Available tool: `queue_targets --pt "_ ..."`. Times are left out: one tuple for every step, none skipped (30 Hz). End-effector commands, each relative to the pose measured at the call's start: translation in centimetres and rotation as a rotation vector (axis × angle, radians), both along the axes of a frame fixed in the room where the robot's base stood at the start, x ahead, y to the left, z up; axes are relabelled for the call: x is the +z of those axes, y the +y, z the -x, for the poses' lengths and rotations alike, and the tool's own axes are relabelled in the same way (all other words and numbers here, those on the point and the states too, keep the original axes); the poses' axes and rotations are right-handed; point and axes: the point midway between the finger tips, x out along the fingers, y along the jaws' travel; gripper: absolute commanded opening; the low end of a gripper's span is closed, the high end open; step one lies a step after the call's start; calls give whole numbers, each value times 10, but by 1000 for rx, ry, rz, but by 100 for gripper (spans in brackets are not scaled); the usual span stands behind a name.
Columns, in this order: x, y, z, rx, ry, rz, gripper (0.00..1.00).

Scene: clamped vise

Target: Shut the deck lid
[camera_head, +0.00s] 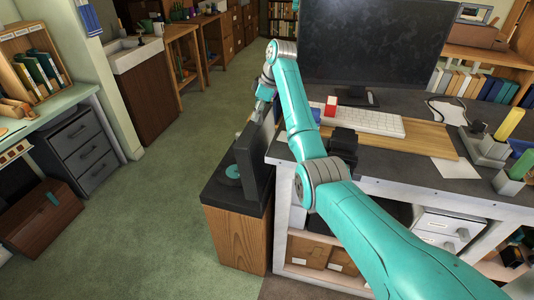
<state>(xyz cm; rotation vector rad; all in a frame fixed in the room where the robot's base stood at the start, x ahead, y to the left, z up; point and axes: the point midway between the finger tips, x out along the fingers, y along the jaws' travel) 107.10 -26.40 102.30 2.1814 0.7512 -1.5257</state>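The deck (220,188) is a dark record player with a teal disc, on top of a wooden cabinet. Its dark lid (259,160) stands open, steeply upright along the deck's right side. My gripper (254,114) is at the end of my teal arm, pointing down close to the lid's upper edge. I cannot tell whether it touches the lid. Its fingers are small and partly merge with the lid behind them, so their opening is unclear.
The wooden cabinet (237,238) stands beside a desk (286,151) on the right. The desk holds a monitor (375,45), a keyboard (368,121) and a red-and-white block (331,106). Green floor (150,215) is free left of the cabinet. A brown box (40,217) sits further left.

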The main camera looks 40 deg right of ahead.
Motion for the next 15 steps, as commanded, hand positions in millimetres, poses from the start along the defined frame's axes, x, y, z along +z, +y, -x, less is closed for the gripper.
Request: queue_targets --pt "0 0 0 0 0 0 46" --pt "0 0 0 0 0 0 54" --pt "0 0 0 0 0 0 64" --pt "0 0 0 0 0 0 71" --pt "0 0 0 0 0 0 71" --pt "0 0 0 0 0 0 71" --pt "0 0 0 0 0 0 71" --pt "0 0 0 0 0 0 71" --pt "0 0 0 0 0 0 71" --pt "0 0 0 0 0 0 71" --pt "0 0 0 0 0 0 71" --pt "0 0 0 0 0 0 71" --pt "1 0 0 0 0 0 71" --pt "1 -1 0 0 0 0 71" --pt "3 -1 1 0 0 0 71"
